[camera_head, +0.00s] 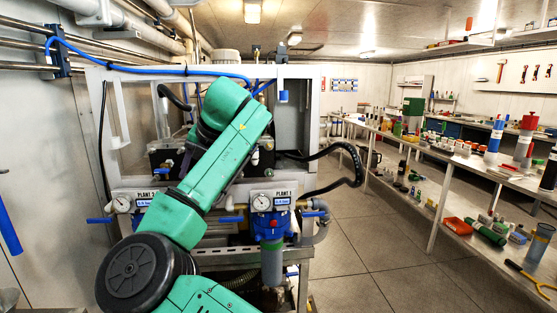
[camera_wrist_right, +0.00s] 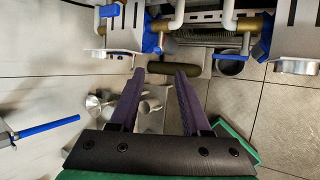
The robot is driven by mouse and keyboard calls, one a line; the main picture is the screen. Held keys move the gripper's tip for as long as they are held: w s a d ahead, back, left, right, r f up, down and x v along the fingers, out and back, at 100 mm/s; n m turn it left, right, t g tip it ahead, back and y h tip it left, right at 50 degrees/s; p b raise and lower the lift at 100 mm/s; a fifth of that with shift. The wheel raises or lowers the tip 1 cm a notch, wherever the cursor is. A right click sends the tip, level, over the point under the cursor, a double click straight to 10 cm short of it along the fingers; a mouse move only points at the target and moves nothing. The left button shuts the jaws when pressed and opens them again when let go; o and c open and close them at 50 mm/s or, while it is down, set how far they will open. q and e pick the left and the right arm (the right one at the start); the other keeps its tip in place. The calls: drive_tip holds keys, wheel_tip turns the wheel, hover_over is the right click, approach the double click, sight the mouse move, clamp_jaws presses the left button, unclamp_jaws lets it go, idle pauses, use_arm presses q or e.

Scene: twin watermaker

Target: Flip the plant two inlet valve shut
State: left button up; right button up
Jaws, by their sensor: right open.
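The plant two panel (camera_head: 146,194) is at the left of the machine, partly covered by my green arm. No label I can read marks which is the inlet valve. In the right wrist view, my right gripper (camera_wrist_right: 161,72) is open, with nothing between its purple fingers. A blue handle (camera_wrist_right: 108,10) is ahead to the left, apart from the fingers. My left gripper is not seen.
The plant one panel (camera_head: 271,194) and its blue-topped filter (camera_head: 272,255) stand to the right. A long blue lever (camera_wrist_right: 48,126) is at the left in the wrist view. Shelves (camera_head: 478,172) with many items line the right. The aisle floor (camera_head: 375,255) is clear.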

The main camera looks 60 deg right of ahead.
drive_tip(key=s+d+f+m+g+h, duration=0.2)
drive_tip(key=s+d+g+h, duration=0.15)
drive_tip(key=d, duration=0.25)
drive_tip(key=s+d+f+m+g+h, duration=0.1)
drive_tip(key=s+d+f+g+h, duration=0.1)
drive_tip(key=s+d+h, duration=0.3)
drive_tip(key=s+d+r+g+h, duration=0.4)
drive_tip(key=d+r+g+h, duration=0.2)
drive_tip(key=h, duration=0.1)
drive_tip(key=shift+s, duration=0.35)
